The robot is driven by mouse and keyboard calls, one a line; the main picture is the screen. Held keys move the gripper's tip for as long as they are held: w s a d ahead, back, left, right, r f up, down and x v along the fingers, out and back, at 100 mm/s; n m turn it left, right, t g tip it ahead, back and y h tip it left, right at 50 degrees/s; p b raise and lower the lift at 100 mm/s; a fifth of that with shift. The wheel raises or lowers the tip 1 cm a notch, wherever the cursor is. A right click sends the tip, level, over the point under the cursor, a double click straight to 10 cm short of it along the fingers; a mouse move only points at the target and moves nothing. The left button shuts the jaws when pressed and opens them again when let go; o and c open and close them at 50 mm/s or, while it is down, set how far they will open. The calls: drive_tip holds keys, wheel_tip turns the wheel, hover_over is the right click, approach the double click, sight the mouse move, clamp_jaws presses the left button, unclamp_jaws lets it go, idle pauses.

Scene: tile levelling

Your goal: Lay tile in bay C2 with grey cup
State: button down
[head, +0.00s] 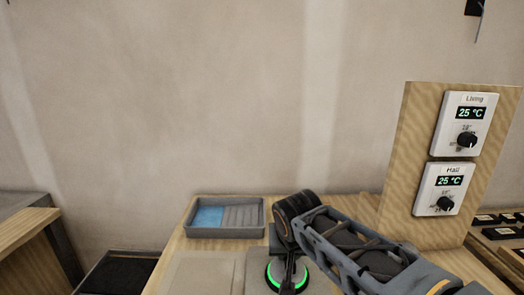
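My gripper (288,268) points down at the bottom centre of the head view, over a dark round thing with a lit green ring (271,281). This may be the grey cup, but its colour and body are mostly hidden by my gripper. The fingers look narrow and close to the ring; I cannot tell whether they grip it. A grey flat square, perhaps a tile (258,262), shows under and around the ring, cut off by the frame's lower edge. A paler flat square (195,275) lies left of it. No bay label is readable, so bay C2 cannot be picked out.
A grey tray (226,233) with a blue section and a ribbed section stands behind on the wooden table (172,259). A wooden board (412,135) with Living (484,105) and Hall (432,202) thermostats, both at 25 °C, rises at right. Dark items (505,232) lie beyond it.

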drive_tip(key=shift+f+b, duration=0.4)
drive_tip(key=shift+b, duration=0.05)
idle(0.4)
drive_tip(key=c, duration=0.9)
unclamp_jaws()
drive_tip(key=shift+f, duration=0.1)
drive_tip(key=p+v, duration=0.2)
drive_tip(key=v, duration=1.1)
drive_tip(key=shift+g, duration=0.8)
drive_tip(key=s+d+f+p, duration=0.1)
drive_tip(key=d+f+p, duration=0.1)
drive_tip(key=d+f, duration=0.1)
drive_tip(key=s+d+f+p, duration=0.2)
drive_tip(key=d+f+p, duration=0.1)
drive_tip(key=f, duration=0.1)
drive_tip(key=s+d+f+p, duration=0.2)
drive_tip(key=d+f, duration=0.1)
drive_tip(key=d, duration=0.1)
drive_tip(key=shift+d+f, duration=0.1)
drive_tip(key=shift+f, duration=0.25)
